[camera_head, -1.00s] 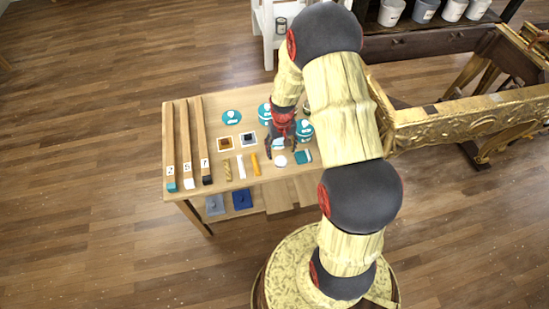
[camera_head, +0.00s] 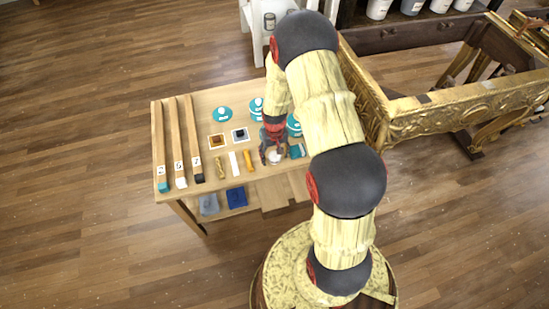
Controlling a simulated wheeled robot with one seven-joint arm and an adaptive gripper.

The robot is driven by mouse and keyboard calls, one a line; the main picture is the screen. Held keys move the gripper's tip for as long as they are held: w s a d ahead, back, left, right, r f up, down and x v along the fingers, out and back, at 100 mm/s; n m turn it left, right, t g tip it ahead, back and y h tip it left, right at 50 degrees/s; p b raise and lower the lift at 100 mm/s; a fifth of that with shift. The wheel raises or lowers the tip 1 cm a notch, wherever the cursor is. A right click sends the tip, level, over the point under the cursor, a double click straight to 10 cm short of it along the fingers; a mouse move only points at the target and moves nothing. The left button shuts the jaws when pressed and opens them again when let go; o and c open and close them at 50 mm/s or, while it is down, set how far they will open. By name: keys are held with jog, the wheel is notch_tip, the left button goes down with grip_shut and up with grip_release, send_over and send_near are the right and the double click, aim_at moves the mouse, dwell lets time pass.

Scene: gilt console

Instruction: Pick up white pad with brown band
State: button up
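A small white round piece (camera_head: 276,157) lies near the front edge of the wooden table and looks like the white pad. A brown band on it is too small to make out. My gripper (camera_head: 274,158) points down at this piece, with its dark fingers spread on the left and right of it. The fingers look apart, and I cannot tell whether they touch it. My gripper partly hides the piece.
A teal and white pad (camera_head: 296,151) lies close to the right. An orange stick (camera_head: 249,161) and a white stick (camera_head: 234,164) lie to the left. Teal round tins (camera_head: 222,114) stand behind. A gilt frame (camera_head: 440,115) is at the right.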

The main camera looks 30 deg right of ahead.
aim_at(274, 156)
jog(key=shift+c, duration=1.2)
jog(key=c, duration=0.7)
jog(key=shift+r+p, duration=0.3)
jog(key=shift+r, duration=0.3)
notch_tip(274, 156, up, 3)
jog(key=shift+f+p, duration=0.2)
jog(key=shift+p, duration=0.45)
jog(key=s+a+r+p, duration=0.1)
jog(key=s+r, duration=0.2)
jog(key=s, duration=0.1)
jog(key=s+a+r+p, duration=0.1)
jog(key=s+a+r, duration=0.1)
jog(key=s+r, duration=0.1)
jog(key=s+a+r+p, duration=0.2)
jog(key=s+r, duration=0.1)
jog(key=s, duration=0.3)
jog(key=shift+a+r, duration=0.1)
jog(key=shift+a, duration=0.15)
jog(key=shift+w, duration=0.1)
